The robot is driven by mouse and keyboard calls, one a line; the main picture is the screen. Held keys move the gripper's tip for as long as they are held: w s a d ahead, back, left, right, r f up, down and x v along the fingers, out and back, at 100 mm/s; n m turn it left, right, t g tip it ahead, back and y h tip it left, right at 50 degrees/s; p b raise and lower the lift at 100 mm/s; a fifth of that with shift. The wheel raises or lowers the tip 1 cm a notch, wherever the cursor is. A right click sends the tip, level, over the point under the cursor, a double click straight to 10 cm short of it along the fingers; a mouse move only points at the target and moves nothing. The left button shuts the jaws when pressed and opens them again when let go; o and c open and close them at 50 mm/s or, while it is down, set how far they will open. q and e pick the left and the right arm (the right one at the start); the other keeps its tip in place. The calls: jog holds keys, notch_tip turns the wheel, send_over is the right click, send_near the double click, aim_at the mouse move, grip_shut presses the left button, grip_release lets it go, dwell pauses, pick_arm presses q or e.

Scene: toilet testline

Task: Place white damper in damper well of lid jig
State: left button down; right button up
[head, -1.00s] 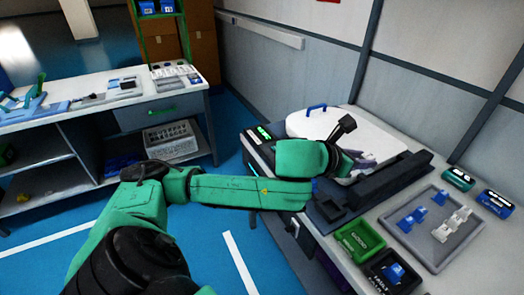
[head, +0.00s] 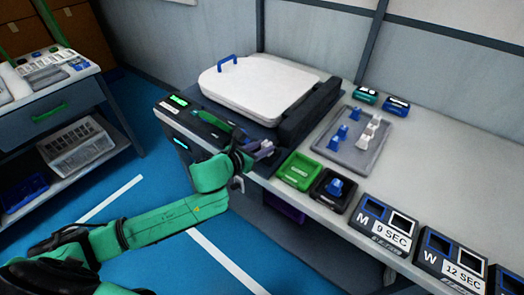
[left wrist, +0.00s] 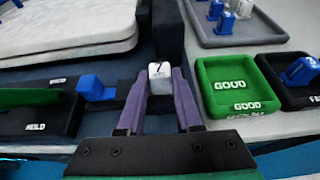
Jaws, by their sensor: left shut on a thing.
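My left gripper (head: 262,150) has purple fingers and is shut on a small white damper (left wrist: 160,76), held between the fingertips in the left wrist view. The gripper is at the front edge of the dark lid jig (head: 308,112), near its right front corner. A white lid (head: 262,88) with a blue handle lies on the jig; its edge also shows in the left wrist view (left wrist: 75,35). A blue block (left wrist: 95,88) sits at the jig's front, left of the fingers. I cannot make out the damper well. My right gripper is not in view.
A green GOOD bin (head: 300,171) and a black bin (head: 334,190) holding a blue piece stand right of the gripper. Behind them, a grey tray (head: 352,155) holds several blue and white dampers. Labelled boxes (head: 385,226) line the front right. Bench space behind them is clear.

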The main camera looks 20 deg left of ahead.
pick_arm(q)
jog(key=shift+f, duration=0.3)
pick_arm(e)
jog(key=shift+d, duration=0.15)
pick_arm(q)
jog(key=shift+f, duration=0.15)
jog(key=c, duration=0.6)
grip_release()
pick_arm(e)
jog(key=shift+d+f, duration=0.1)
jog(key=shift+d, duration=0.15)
pick_arm(q)
jog(key=shift+r, duration=0.25)
jog(key=v, duration=1.2)
jog(key=shift+f, duration=0.1)
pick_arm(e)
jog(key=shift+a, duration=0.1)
